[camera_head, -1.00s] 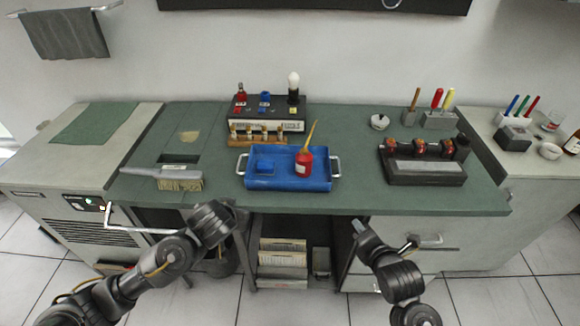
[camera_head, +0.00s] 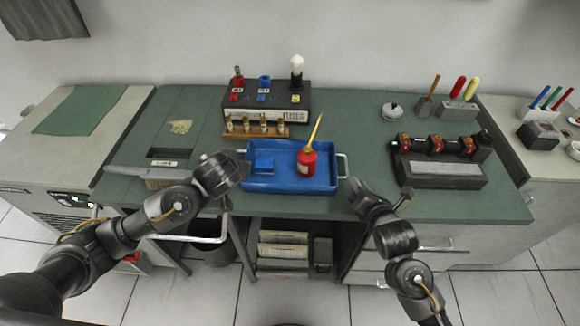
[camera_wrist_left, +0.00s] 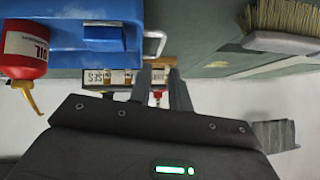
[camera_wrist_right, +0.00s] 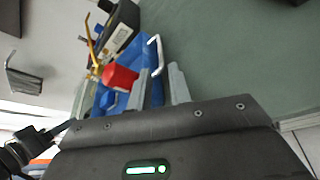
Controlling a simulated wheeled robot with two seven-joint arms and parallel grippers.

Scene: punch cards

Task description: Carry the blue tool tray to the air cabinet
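The blue tool tray (camera_head: 290,184) lies on the green workbench with a metal handle at each end. It holds a red oil bottle (camera_head: 307,161) with a yellow spout and a small blue box (camera_head: 263,165). My left gripper (camera_head: 240,166) is open by the tray's left handle, which shows just beyond its fingers in the left wrist view (camera_wrist_left: 155,45). My right gripper (camera_head: 358,188) is open just short of the right handle (camera_wrist_right: 156,50). A pale cabinet (camera_head: 40,172) with a vented front and a green cloth on top, likely the air cabinet, stands at the left.
A brush (camera_head: 140,174) lies left of the tray, partly behind my left arm. A wooden rack (camera_head: 258,129) and a black switch box (camera_head: 268,98) stand close behind the tray. A dark block (camera_head: 440,172) with rollers stands to the right. The cabinet's green cloth (camera_head: 82,108) lies bare.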

